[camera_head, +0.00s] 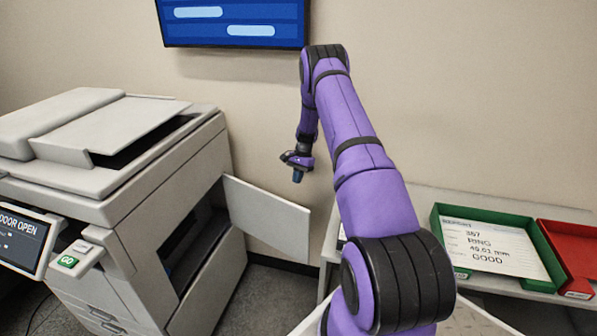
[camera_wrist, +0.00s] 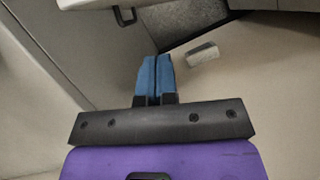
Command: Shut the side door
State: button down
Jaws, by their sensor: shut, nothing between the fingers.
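The side door (camera_head: 268,218) is a pale flat panel on the right side of the grey copier-like machine (camera_head: 165,190). It stands open, swung out to the right, and the dark opening (camera_head: 192,243) shows to its left. The machine's screen (camera_head: 20,238) reads "DOOR OPEN". My gripper (camera_head: 297,177) is above and beyond the door's outer right end, apart from it in the picture. In the wrist view its blue fingers (camera_wrist: 155,78) are together and empty. Whether they touch any surface there, I cannot tell.
A table on the right holds a green tray (camera_head: 545,262) with a printed card (camera_head: 490,245) and a red tray (camera_head: 575,250). A green GO button (camera_head: 67,262) is at the machine's front. The wall (camera_head: 430,90) closes off the back. Floor (camera_head: 265,285) shows between machine and table.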

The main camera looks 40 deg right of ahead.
jog(key=s+a+f, duration=0.1)
jog(key=a+f, duration=0.3)
jog(key=a, duration=0.1)
jog(key=shift+a, duration=0.3)
jog(key=shift+s+a, duration=0.1)
jog(key=shift+a, duration=0.05)
